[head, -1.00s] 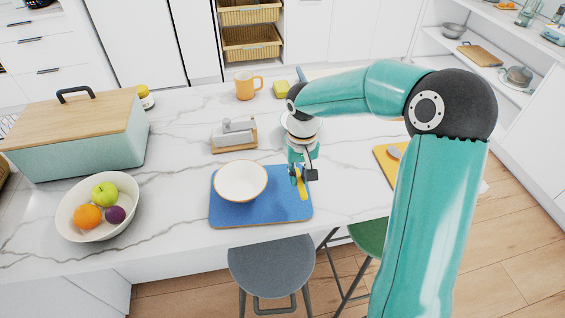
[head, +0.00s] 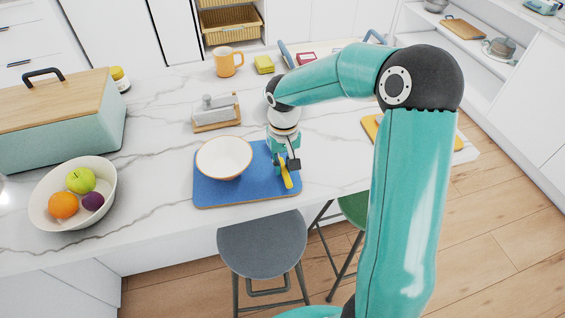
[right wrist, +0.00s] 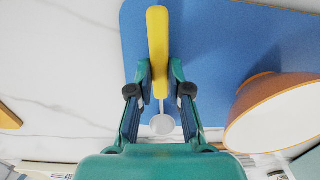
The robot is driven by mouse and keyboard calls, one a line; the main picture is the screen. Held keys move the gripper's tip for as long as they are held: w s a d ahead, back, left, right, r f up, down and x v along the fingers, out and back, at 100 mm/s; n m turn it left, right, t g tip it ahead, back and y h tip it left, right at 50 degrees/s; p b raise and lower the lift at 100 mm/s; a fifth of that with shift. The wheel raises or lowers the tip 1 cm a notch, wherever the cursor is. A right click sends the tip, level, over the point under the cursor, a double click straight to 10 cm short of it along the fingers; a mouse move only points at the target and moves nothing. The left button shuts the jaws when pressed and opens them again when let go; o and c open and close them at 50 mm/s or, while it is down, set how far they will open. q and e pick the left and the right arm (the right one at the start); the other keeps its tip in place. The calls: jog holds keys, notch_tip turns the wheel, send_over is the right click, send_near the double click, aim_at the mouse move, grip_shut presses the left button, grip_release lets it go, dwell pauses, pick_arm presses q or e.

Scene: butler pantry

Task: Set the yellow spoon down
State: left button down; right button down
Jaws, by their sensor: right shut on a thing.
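The yellow spoon (head: 286,175) is held in my right gripper (head: 286,163) over the right part of the blue mat (head: 240,196). In the right wrist view its yellow handle (right wrist: 158,45) passes between the two fingers, and its pale grey bowl (right wrist: 162,124) points back toward the palm. The right gripper (right wrist: 159,80) is shut on the handle. I cannot tell whether the spoon touches the mat (right wrist: 215,40). A white bowl with an orange rim (head: 224,158) sits on the mat to the left of the spoon. My left gripper is out of view.
A fruit bowl (head: 45,210) and a bread box (head: 50,130) stand at the left. A butter dish (head: 216,112), an orange mug (head: 228,62) and a yellow sponge (head: 264,64) are behind the mat. A yellow board (head: 372,127) lies to the right. Stools stand in front.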

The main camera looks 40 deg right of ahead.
jog(key=shift+f+b, duration=0.5)
jog(key=shift+f, duration=0.05)
dwell(0.4)
jog(key=c, duration=1)
grip_release()
